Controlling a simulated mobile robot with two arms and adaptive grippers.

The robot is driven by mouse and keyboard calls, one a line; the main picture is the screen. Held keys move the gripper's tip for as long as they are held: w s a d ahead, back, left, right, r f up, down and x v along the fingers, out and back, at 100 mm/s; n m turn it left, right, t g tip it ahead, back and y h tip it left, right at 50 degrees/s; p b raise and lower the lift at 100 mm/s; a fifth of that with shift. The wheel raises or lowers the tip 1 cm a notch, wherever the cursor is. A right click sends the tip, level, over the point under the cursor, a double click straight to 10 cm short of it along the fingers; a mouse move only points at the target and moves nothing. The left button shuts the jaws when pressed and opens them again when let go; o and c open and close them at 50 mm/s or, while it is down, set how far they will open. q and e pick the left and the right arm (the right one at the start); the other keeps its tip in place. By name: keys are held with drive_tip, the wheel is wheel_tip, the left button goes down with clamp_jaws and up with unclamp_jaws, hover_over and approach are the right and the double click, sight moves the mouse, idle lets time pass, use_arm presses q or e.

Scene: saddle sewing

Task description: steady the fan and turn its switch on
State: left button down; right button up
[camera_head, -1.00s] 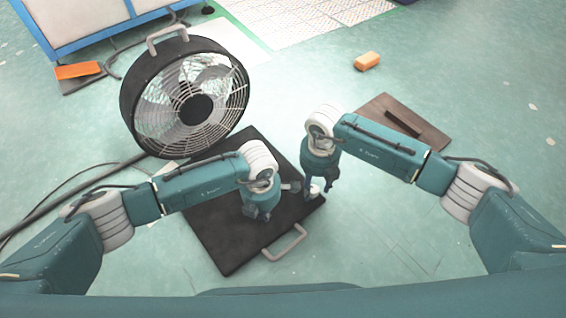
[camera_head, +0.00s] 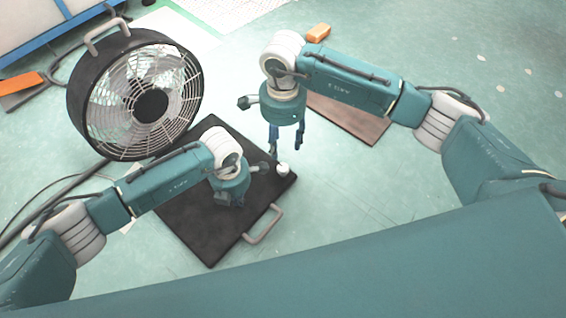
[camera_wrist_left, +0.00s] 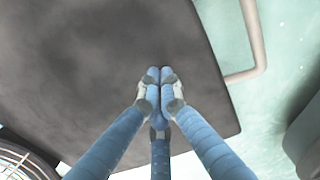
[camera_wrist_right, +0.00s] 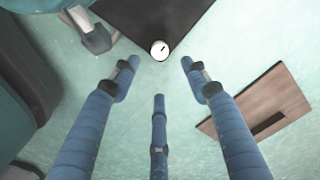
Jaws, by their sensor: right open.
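The round black fan (camera_head: 84,110) with a wire grille and grey top handle stands at the left, at the back of a dark flat plate (camera_head: 190,225). A small white round dial with a dark mark (camera_head: 283,170), which looks like the switch, sits at the plate's right corner; it also shows in the right wrist view (camera_wrist_right: 160,49). My right gripper (camera_head: 286,146) is open and empty, above and just beyond the dial, not touching it. My left gripper (camera_wrist_left: 157,80) has its fingertips together over the plate, with nothing visible between them; whether it touches the plate is unclear.
A grey handle (camera_head: 263,226) sticks out from the plate's front right edge. A brown board (camera_head: 350,120) lies behind my right arm, with an orange block (camera_head: 318,33) beyond it. A cable (camera_head: 60,188) runs left from the fan. Floor at right is clear.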

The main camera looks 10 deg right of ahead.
sight(283, 167)
drive_tip(key=shift+n, duration=0.8)
wheel_tip(283, 167, down, 12)
drive_tip(key=shift+r, duration=0.25)
drive_tip(key=c, duration=1.2)
